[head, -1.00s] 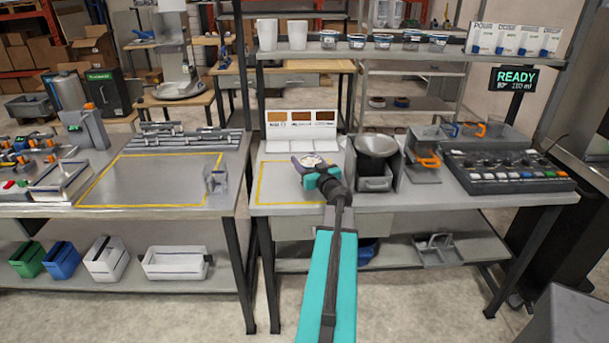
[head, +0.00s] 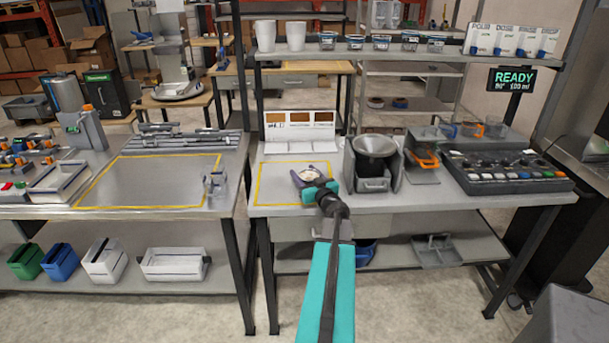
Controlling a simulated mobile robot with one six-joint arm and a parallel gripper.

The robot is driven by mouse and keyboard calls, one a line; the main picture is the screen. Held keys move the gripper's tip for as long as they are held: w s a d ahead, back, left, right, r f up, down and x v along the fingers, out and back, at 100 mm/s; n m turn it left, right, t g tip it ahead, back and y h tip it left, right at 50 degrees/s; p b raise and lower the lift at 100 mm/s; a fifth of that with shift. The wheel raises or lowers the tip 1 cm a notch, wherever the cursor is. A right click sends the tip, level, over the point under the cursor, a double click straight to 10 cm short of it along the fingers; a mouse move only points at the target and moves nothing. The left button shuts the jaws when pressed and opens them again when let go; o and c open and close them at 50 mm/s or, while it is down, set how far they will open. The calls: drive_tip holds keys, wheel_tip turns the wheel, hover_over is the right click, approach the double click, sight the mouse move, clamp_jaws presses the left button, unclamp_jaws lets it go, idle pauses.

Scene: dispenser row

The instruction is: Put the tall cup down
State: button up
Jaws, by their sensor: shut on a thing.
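My gripper (head: 318,191), with teal fingers, is shut on a cup (head: 312,174) with a dark purplish side and a pale, round top or contents. The cup is over the yellow-outlined area of the right bench. From this view I cannot tell whether it touches the bench or is a little above it. My arm and gripper hide its near side, so its full height does not show.
The yellow-outlined area (head: 275,187) is otherwise clear. A grey machine with a dark bowl (head: 374,146) stands close to its right. A low white display panel (head: 300,131) stands behind.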

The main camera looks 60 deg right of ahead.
drive_tip(key=shift+f, duration=0.3)
drive_tip(key=o, duration=1.3)
drive_tip(key=shift+r, duration=0.15)
drive_tip(key=shift+b+v, duration=1.2)
drive_tip(key=shift+v, duration=4.75)
drive_tip(key=shift+s, duration=0.15)
